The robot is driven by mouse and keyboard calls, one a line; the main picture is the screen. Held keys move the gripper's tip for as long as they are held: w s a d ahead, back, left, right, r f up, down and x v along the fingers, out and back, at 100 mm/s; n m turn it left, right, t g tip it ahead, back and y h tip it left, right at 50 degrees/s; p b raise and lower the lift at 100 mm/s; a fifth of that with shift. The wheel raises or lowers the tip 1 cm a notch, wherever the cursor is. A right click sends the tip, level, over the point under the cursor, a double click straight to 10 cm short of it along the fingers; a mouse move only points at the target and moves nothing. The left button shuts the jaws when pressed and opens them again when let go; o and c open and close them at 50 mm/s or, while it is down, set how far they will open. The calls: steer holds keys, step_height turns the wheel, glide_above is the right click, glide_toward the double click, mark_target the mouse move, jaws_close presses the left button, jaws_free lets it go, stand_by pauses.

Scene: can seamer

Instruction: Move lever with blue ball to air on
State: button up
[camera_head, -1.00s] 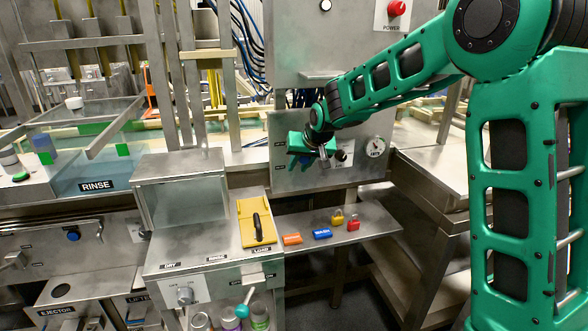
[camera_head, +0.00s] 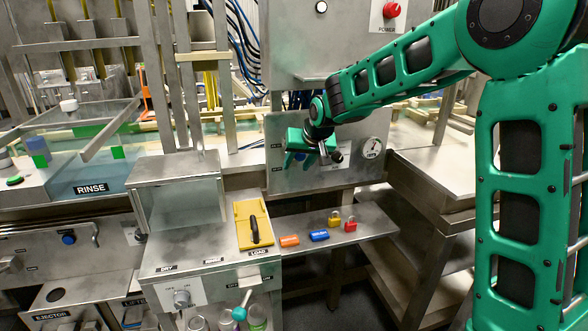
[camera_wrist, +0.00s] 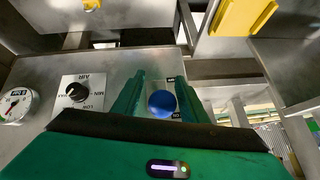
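The blue ball of the lever (camera_wrist: 162,103) shows in the wrist view between the two green fingers of my gripper (camera_wrist: 166,92). A small gap shows on the ball's left side, and the right finger is very close to it. The fingers are apart, and I cannot tell whether either touches the ball. Small labels sit by the lever, one above the ball and one below right; the lower seems to read ON. The lever's stem is hidden. In the head view my gripper (camera_head: 299,157) is in front of the metal panel (camera_head: 283,181) and mostly covers the lever.
A black knob (camera_wrist: 76,92) and a round gauge (camera_wrist: 15,105) sit on the same panel, left of the ball in the wrist view. In the head view, padlocks and tags lie on a shelf (camera_head: 372,232) below.

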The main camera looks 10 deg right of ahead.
steer(key=v, duration=0.8)
steer(key=shift+r, duration=0.1)
steer(key=c, duration=0.4)
steer(key=shift+a+r, duration=0.15)
steer(key=shift+r, duration=0.2)
steer(key=c, duration=0.6)
steer(key=s+a+r+n+h, duration=0.1)
steer(key=s+r, duration=0.1)
steer(key=r, duration=0.4)
steer(key=s+a+r+n+t+h, duration=0.1)
steer(key=s+r, duration=0.2)
steer(key=r, duration=0.3)
steer(key=shift+a+h, duration=0.3)
steer(key=shift+a, duration=0.05)
steer(key=s+f+x, duration=0.2)
steer(key=x, duration=1)
steer(key=shift+d+f, duration=0.25)
steer(key=shift+d, duration=0.1)
